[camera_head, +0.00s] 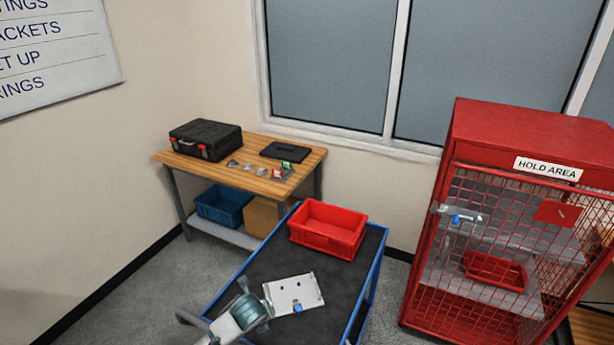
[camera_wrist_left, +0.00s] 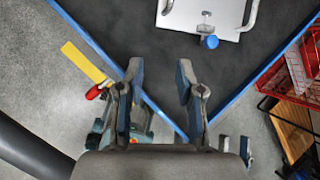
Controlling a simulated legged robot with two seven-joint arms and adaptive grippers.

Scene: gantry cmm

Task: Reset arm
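My left gripper (camera_wrist_left: 184,70) is open and empty in the left wrist view, its two fingers apart over the corner of the blue-edged cart. In the head view, part of a grey and teal arm with its gripper end (camera_head: 246,303) shows over the cart's near side; its fingers are not clear there. Small grey and blue parts (camera_wrist_left: 235,149) at the lower right of the wrist view may be my right gripper; their state is unclear. My right gripper does not show clearly in the head view.
The cart (camera_head: 343,283) holds a white plate (camera_head: 281,291) with a blue knob and an empty red bin (camera_head: 327,229). A wooden bench (camera_head: 222,172) with a black case (camera_head: 205,139) stands behind left. A red mesh cage (camera_head: 520,130) stands right.

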